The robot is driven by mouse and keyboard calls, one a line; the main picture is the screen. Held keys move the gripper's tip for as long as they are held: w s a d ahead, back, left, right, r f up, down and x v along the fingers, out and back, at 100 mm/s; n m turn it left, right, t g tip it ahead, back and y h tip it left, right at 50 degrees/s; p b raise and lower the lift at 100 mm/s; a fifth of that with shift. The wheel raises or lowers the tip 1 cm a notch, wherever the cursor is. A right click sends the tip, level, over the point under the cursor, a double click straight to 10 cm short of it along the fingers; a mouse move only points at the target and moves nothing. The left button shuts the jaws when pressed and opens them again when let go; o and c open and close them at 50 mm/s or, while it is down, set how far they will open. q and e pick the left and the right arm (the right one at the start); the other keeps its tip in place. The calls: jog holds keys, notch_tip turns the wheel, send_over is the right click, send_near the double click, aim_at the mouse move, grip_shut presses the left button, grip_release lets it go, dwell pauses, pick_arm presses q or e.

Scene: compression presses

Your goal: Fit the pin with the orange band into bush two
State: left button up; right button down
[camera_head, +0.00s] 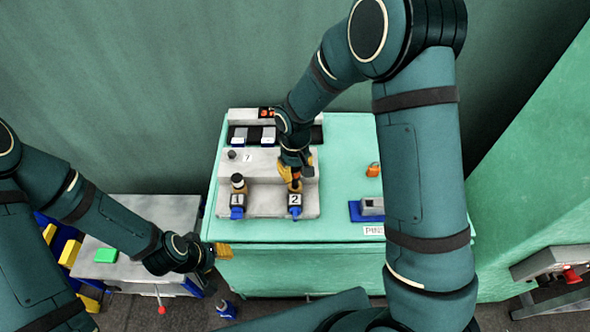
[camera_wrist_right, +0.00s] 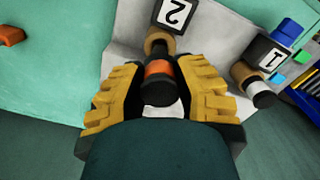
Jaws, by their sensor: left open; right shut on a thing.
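The pin with the orange band (camera_wrist_right: 158,72) is dark with a wide orange ring. My right gripper (camera_head: 293,182) is shut on it; its yellow fingers (camera_wrist_right: 158,100) flank the pin in the right wrist view. I cannot tell how deep the end sits in the collar. My left gripper (camera_head: 222,252) is open and empty at the bench's front left edge, away from the bushes.
Bush one (camera_head: 237,199) stands left of bush two, with a dark, pale-banded pin (camera_wrist_right: 260,94) in it. An orange piece (camera_head: 374,171) and a blue holder with a grey block (camera_head: 369,209) are on the bench's right. A grey side table (camera_head: 150,215) stands left.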

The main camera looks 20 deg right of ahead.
aim_at(295, 180)
jog(key=shift+f+b, duration=1.7)
jog(key=shift+f, duration=0.5)
jog(key=c, duration=0.7)
grip_release()
jog(key=shift+r, duration=0.1)
notch_tip(295, 180, up, 12)
